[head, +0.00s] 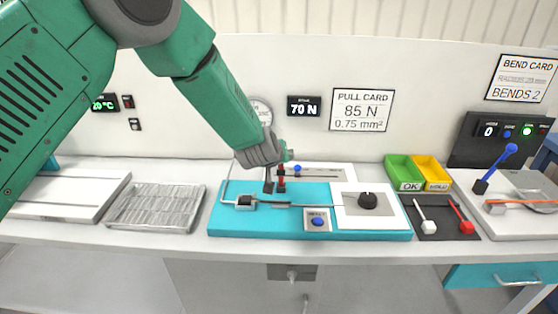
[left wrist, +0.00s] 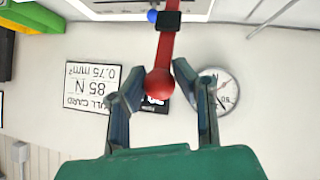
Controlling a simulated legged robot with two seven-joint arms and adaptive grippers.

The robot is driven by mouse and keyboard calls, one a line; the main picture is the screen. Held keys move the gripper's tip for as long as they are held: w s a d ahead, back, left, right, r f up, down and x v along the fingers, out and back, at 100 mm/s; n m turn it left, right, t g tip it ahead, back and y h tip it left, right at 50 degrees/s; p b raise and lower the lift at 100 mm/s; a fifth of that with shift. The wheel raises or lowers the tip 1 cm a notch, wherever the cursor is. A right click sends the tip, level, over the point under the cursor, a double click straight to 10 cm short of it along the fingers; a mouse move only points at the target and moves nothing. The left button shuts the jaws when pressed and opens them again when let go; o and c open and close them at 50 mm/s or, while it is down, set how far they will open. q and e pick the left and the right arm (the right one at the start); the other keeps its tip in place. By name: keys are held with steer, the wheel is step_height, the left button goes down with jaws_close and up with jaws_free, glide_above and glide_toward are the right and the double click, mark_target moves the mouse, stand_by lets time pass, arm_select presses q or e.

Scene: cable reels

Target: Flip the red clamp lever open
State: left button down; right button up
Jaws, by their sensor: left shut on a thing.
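The red clamp lever (head: 281,171) stands roughly upright on the teal board (head: 230,222), partly hidden behind my left gripper. In the left wrist view the lever (left wrist: 166,48) is a flat red bar with a round red knob (left wrist: 158,83) at its end and a black block across it. My left gripper (head: 275,166) comes down from the upper left onto the lever. In the wrist view my left gripper (left wrist: 153,80) has a finger on each side of the knob and is shut on the lever. My right gripper is not in view.
The teal board also carries a black knob (head: 368,201) on a white plate and a blue button (head: 318,221). A metal tray (head: 155,207) lies to the left. Green (head: 403,172) and yellow (head: 432,172) bins and a dark mat (head: 440,226) with small tools stand to the right.

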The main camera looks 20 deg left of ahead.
arm_select(q)
steer(key=shift+w+r, duration=0.25)
steer(key=shift+w, duration=0.35)
steer(key=shift+w+r, duration=0.15)
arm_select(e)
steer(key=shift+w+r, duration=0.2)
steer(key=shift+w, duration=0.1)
arm_select(q)
steer(key=shift+a, duration=0.1)
steer(key=c, duration=1.4)
jaws_free()
steer(key=shift+w, duration=0.1)
steer(key=shift+o, duration=0.7)
steer(key=shift+w+f, duration=0.2)
steer(key=shift+f, duration=0.05)
steer(key=shift+s+r, duration=0.25)
steer(key=shift+s, duration=0.1)
steer(key=v, duration=1.1)
steer(key=shift+d, duration=0.2)
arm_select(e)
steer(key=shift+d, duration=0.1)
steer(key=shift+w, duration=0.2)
